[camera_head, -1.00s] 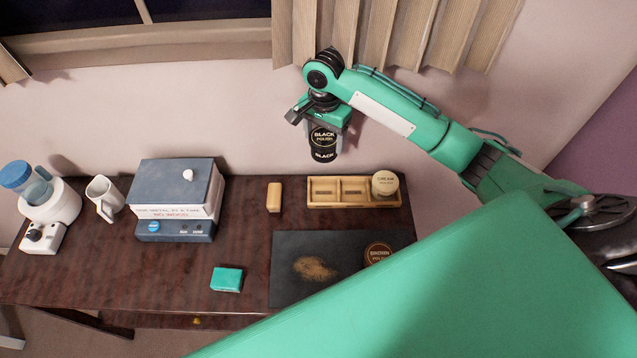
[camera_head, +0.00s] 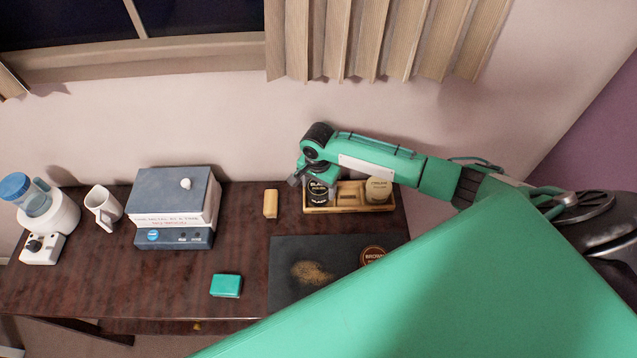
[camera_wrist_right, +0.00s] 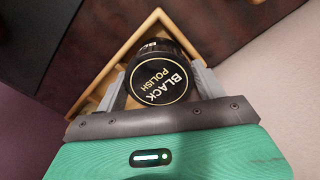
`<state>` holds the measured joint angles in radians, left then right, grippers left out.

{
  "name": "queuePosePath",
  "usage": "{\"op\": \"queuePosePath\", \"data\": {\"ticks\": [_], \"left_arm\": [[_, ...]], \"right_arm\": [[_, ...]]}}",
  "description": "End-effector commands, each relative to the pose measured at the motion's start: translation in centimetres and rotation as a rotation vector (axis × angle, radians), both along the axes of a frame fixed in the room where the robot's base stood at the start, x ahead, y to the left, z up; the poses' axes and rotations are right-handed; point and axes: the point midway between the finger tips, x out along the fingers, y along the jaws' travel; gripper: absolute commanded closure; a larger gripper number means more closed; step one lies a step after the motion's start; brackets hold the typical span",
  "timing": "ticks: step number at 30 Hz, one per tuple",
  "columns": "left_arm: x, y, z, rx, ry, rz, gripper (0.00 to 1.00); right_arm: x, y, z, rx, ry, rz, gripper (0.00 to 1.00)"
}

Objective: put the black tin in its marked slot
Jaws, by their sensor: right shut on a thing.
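The black tin (camera_head: 318,192), labelled "BLACK POLISH", is held upright in my right gripper (camera_head: 316,184). It is at the left end of the wooden slotted tray (camera_head: 347,208). The right wrist view shows the tin (camera_wrist_right: 160,80) between the two grey fingers, with the tray's corner (camera_wrist_right: 155,17) around it. I cannot tell whether its base touches the tray floor. A cream tin (camera_head: 379,189) stands in the tray's right slot. The slot's marking under the black tin is hidden. My left gripper is not in view.
A brown polish tin (camera_head: 372,256) lies on the dark mat (camera_head: 290,250), partly near my green arm. A wooden block (camera_head: 270,204) stands just left of the tray.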

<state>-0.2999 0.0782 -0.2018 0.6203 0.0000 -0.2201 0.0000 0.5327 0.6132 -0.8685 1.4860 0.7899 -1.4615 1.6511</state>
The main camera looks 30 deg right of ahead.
Motion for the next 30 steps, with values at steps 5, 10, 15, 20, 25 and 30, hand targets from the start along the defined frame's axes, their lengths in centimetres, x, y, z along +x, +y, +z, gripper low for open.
{"op": "queuePosePath", "data": {"ticks": [5,10,15,20,25,30], "left_arm": [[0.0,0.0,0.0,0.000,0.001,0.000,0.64],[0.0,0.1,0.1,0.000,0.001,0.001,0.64],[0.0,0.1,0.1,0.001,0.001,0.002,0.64],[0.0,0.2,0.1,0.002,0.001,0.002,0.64],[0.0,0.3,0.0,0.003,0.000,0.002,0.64],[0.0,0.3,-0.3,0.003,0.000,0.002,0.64]], "right_arm": [[0.0,0.0,-0.1,0.001,-0.001,0.000,0.57],[0.0,0.0,-0.3,0.000,0.000,-0.001,0.57],[0.0,0.0,-0.5,0.000,0.000,-0.001,0.10],[0.0,0.0,-0.4,0.000,0.000,-0.001,0.08],[0.0,0.0,-0.3,0.000,-0.001,0.000,0.08],[0.1,0.0,1.6,0.002,-0.003,-0.001,0.08]]}}
